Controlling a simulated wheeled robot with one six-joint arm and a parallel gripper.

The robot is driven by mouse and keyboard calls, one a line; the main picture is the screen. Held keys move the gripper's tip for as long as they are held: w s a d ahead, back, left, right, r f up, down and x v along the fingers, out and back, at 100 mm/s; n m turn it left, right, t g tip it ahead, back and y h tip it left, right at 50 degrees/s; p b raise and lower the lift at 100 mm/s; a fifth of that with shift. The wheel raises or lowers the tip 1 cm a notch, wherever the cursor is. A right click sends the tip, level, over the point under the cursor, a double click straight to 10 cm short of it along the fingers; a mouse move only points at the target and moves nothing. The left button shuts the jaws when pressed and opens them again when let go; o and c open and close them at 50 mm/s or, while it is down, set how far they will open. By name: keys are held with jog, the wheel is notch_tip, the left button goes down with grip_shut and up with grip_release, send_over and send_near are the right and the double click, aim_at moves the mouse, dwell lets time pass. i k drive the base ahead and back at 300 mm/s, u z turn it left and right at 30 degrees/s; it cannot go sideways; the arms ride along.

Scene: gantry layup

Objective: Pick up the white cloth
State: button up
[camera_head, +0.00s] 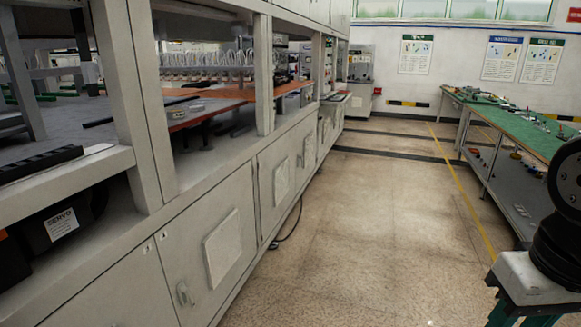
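I cannot make out a white cloth in the head camera view. Small items lie on the green-topped workbench (556,145) at the right, but they are too small to tell apart. My gripper is not in view.
A long grey machine frame with cabinet doors (205,250) runs along the left. A dark cable (290,225) lies on the floor beside it. The tan floor (375,220) between machine and workbench is clear. A black rounded object (560,240) above a pale block (535,280) fills the lower right.

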aim_at(197, 108)
jog(key=z, duration=0.3)
jog(key=i, duration=1.95)
jog(key=u, duration=0.35)
jog(key=i, duration=1.5)
jog(key=u, duration=1.3)
jog(key=i, duration=0.9)
jog(key=u, duration=0.55)
